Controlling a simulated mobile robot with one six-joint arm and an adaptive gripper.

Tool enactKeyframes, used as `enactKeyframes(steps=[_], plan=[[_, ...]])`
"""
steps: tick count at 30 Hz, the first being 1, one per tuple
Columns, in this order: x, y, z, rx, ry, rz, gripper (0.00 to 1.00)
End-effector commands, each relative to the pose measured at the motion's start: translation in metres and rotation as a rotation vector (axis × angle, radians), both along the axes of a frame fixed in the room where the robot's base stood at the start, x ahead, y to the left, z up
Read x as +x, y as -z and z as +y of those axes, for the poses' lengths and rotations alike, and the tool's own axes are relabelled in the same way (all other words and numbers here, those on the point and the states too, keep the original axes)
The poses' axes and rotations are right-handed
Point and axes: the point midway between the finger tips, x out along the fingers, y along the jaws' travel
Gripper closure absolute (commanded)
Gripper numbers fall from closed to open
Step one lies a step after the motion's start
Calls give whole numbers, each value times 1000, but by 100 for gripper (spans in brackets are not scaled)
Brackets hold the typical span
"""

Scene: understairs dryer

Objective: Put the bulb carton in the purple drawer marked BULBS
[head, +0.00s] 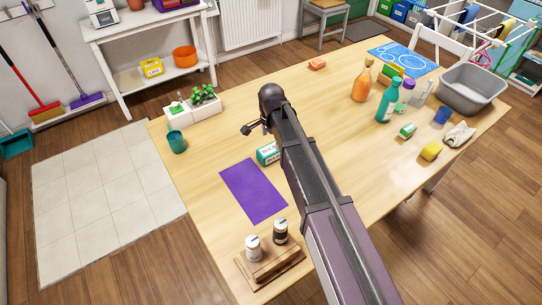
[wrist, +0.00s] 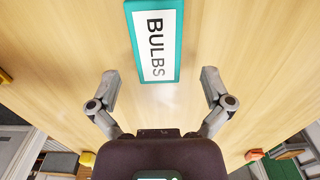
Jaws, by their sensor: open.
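The bulb carton (head: 268,153) is a teal-edged box with a white face, lying on the wooden table beside my forearm, which partly covers it in the head view. In the wrist view the carton (wrist: 155,42) shows the word BULBS on its face, and its top end is cut off. My gripper (head: 256,129) is over the table. In the wrist view my gripper (wrist: 159,84) is open and empty, its fingers spread wider than the carton and not touching it. A purple unit (head: 177,4) on the white shelf stand is cut off at the top; no BULBS marking is readable.
A purple mat (head: 253,190) lies on the table (head: 215,150) near the carton. A planter (head: 192,108), green cup (head: 176,141) and shakers (head: 253,247) stand near the left edge. Bottles (head: 389,100) and a grey basin (head: 471,88) are at right. Floor before the shelf is clear.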

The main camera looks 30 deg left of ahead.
Motion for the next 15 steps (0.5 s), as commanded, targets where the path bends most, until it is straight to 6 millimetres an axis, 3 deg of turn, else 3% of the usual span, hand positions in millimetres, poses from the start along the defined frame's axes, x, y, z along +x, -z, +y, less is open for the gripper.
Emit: enactKeyframes(steps=[15], plan=[[0, 4, 0, 0, 0, 0, 0]])
